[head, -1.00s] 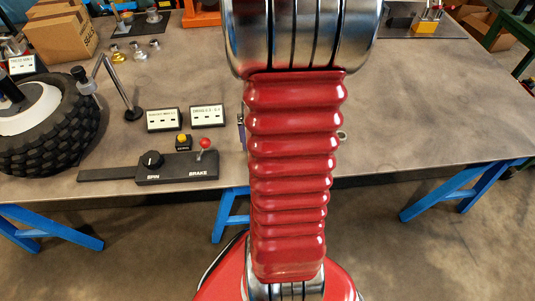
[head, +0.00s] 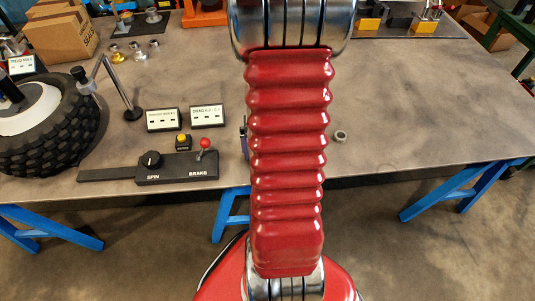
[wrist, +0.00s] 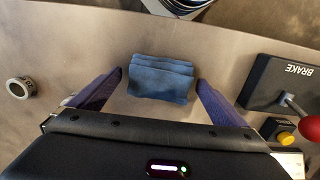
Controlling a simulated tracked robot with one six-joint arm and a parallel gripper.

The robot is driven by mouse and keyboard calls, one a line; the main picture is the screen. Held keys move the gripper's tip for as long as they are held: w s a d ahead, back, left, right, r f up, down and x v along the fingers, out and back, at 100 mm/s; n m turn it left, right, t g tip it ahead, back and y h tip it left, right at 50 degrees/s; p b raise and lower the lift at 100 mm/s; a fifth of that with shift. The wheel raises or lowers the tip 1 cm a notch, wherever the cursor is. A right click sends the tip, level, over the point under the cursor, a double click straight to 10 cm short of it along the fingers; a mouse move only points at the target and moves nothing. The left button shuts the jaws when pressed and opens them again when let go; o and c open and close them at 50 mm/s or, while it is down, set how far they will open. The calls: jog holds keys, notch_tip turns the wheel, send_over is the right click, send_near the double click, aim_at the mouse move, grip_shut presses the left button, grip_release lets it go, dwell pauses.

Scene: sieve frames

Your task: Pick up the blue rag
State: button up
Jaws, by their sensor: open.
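The blue rag (wrist: 160,84) lies folded on the grey table, in the upper middle of the wrist view. My gripper (wrist: 159,76) is open, with one dark blue finger on each side of the rag and a gap of bare table between each finger and the cloth. Nothing is held. I cannot tell how high the fingertips are above the table. In the head view my red arm hides the rag and most of the gripper.
A control box with a red-knobbed brake lever (head: 205,144) and a yellow button (head: 183,140) stand close by. A metal ring (head: 340,136) lies on the opposite side, also in the wrist view (wrist: 20,87). A tyre (head: 45,125) is at left. The table's right half (head: 430,110) is mostly clear.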

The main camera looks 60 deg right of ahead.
jog(key=shift+c, duration=0.2)
dwell(0.3)
jog(key=c, duration=1.1)
jog(key=shift+r, duration=0.1)
notch_tip(320, 180, up, 10)
dwell(0.6)
jog(key=o, duration=0.5)
jog(key=c, duration=0.4)
